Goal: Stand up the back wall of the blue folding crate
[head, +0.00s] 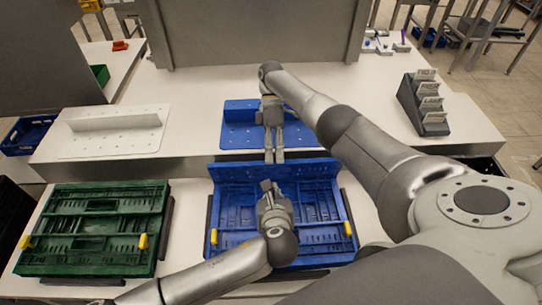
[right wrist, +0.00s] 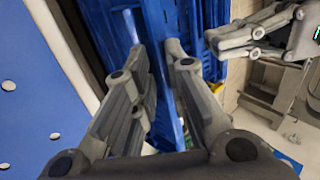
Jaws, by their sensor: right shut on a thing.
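The blue folding crate (head: 322,208) lies in front of me in the head view, its inside low and slatted. Its back wall (head: 312,173) is raised along the far edge; I cannot tell whether it is fully upright. My right gripper (head: 274,158) reaches over from behind and is shut on the top of the back wall. In the right wrist view its fingers (right wrist: 160,52) lie on both sides of the blue wall (right wrist: 158,20). My left gripper (head: 269,186) is over the crate, just in front of the back wall; its finger gap is unclear.
A green folded crate (head: 95,205) with yellow clips lies to the left. Behind stand a blue perforated fixture (head: 235,130), a white one (head: 125,140) and a dark card rack (head: 424,103). A grey panel (head: 255,35) rises at the back. The white table is clear between them.

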